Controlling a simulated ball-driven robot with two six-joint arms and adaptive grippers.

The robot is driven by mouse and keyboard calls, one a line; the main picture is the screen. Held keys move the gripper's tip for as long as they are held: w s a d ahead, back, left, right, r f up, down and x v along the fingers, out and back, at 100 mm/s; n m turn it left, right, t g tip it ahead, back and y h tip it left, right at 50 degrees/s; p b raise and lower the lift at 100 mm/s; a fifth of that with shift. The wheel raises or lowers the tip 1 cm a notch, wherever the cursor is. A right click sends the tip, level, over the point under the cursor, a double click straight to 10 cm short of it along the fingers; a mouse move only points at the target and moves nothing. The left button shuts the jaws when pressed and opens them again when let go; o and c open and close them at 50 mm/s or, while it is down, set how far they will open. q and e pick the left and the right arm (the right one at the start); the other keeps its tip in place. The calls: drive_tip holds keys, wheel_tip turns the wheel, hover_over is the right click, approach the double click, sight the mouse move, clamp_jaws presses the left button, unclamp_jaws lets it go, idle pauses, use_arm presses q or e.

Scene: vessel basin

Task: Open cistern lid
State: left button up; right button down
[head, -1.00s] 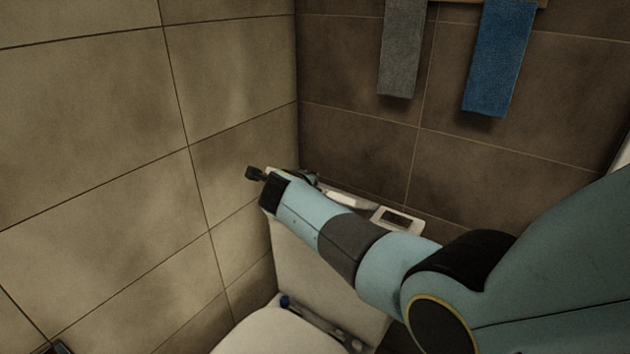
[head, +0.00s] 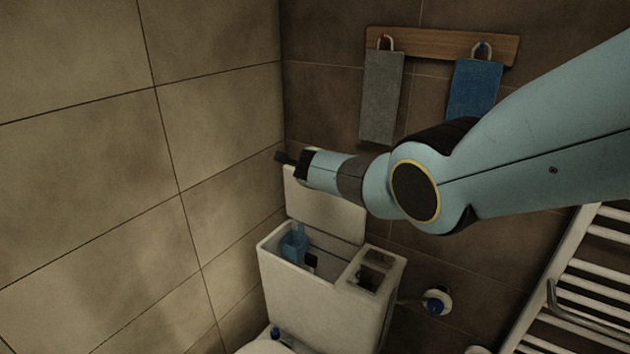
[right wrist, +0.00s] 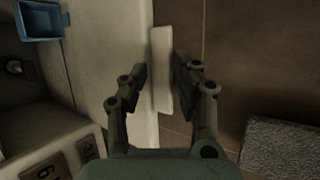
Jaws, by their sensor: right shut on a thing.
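The cistern lid (head: 325,212) stands raised, roughly upright, at the back of the white cistern (head: 320,305), which is open at the top. My right gripper (head: 284,158) is at the lid's upper left edge, partly hidden by its own wrist. In the right wrist view, my right gripper (right wrist: 161,72) has its fingers on either side of the pale lid edge (right wrist: 160,45) and is shut on it. Inside the cistern there is a blue part (head: 293,243), which also shows in the right wrist view (right wrist: 40,20). My left gripper is not in view.
A grey towel (head: 381,95) and a blue towel (head: 474,90) hang from a wooden rack (head: 440,45) behind my right arm. A white towel radiator (head: 575,290) stands at the right. A tiled wall (head: 80,200) is close on the left.

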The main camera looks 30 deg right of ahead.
drive_tip(key=shift+d+r+g+y, duration=0.1)
drive_tip(key=shift+d+g+y, duration=0.25)
drive_tip(key=shift+d, duration=0.45)
drive_tip(key=shift+s+d, duration=0.1)
drive_tip(key=c, duration=1.7)
unclamp_jaws()
drive_tip(key=shift+o, duration=1.1)
drive_tip(key=shift+d+f, duration=0.1)
drive_tip(key=shift+f, duration=0.2)
drive_tip(key=shift+o, duration=0.2)
drive_tip(key=shift+w+d+f, duration=0.15)
drive_tip(key=shift+w+d, duration=0.05)
drive_tip(key=shift+w, duration=0.2)
drive_tip(key=shift+r, duration=0.25)
